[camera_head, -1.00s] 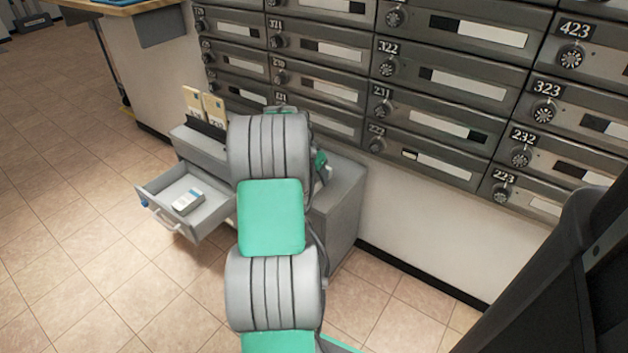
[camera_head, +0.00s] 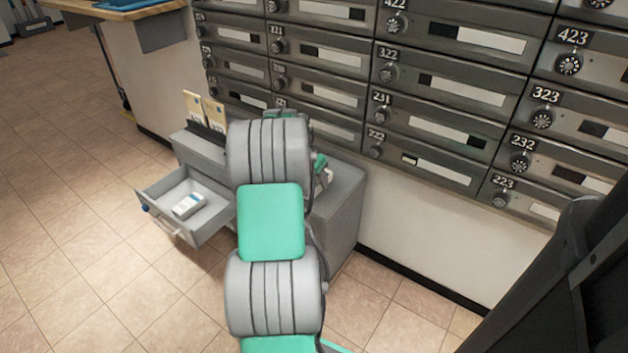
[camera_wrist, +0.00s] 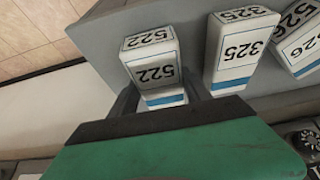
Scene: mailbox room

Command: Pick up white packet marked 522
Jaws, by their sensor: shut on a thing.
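The white packet marked 522 (camera_wrist: 151,58) shows in the wrist view, upright on the grey cabinet top, its number upside down in the picture and a blue stripe around it. My gripper (camera_wrist: 160,95) is shut on this packet, with one dark finger at each side of it. In the head view my own arm hides the gripper and the packet. A white packet marked 325 (camera_wrist: 238,50) stands just right of it, apart from my fingers.
A packet marked 526 (camera_wrist: 298,40) stands farther right. The grey cabinet (camera_head: 340,215) has an open drawer (camera_head: 215,222) holding a small white box (camera_head: 188,205). Yellowish cards (camera_head: 204,108) stand at its back left. Numbered mailboxes (camera_head: 450,100) line the wall behind.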

